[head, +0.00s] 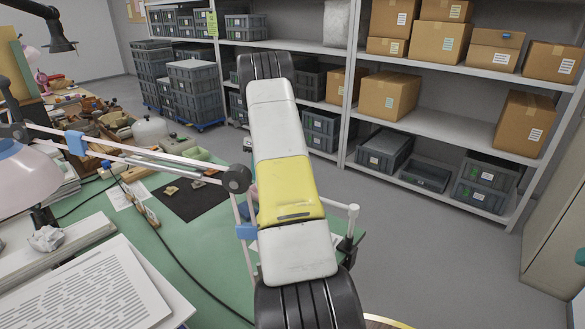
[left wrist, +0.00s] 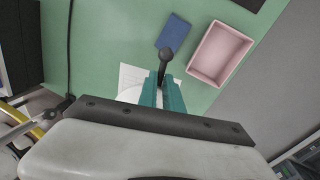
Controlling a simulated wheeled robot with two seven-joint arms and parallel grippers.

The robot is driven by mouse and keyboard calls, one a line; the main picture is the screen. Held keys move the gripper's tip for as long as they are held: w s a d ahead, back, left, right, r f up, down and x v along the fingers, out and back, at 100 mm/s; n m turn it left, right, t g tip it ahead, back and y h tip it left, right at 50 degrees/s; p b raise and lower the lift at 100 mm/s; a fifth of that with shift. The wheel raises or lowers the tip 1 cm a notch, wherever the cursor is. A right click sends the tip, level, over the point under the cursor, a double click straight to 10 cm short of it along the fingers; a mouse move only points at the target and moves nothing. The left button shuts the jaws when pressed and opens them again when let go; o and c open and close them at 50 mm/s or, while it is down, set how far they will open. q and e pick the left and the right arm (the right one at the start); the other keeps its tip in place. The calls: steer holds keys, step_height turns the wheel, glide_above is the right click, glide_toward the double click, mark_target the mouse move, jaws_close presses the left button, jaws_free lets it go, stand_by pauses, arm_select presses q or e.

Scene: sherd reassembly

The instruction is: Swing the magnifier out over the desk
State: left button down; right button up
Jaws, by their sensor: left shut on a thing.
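The magnifier's jointed arm (head: 130,152) has white bars with blue clips. It comes in from the left to a dark round joint, then drops behind my left arm. In the left wrist view, my left gripper (left wrist: 162,82) is shut on the magnifier's dark handle (left wrist: 166,56), which has a rounded end. The lens is hidden. In the head view my left arm covers the gripper. My right gripper is not recognisable in either view.
The green desk (head: 190,262) holds a dark mat (head: 188,200) with small sherds, and papers. In the left wrist view, a pink tray (left wrist: 221,53) and a blue flat thing (left wrist: 173,32) lie near the handle. A pale lamp (head: 25,178) stands at left. Shelves (head: 455,130) stand behind.

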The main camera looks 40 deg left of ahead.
arm_select(q)
steer(key=shift+w, duration=0.15)
steer(key=c, duration=1.5)
jaws_free()
steer(key=shift+d, duration=0.1)
step_height(320, 180, up, 8)
steer(key=w, duration=0.1)
steer(key=shift+w+a+f, duration=0.15)
steer(key=shift+w+a, duration=0.05)
steer(key=shift+w, duration=0.05)
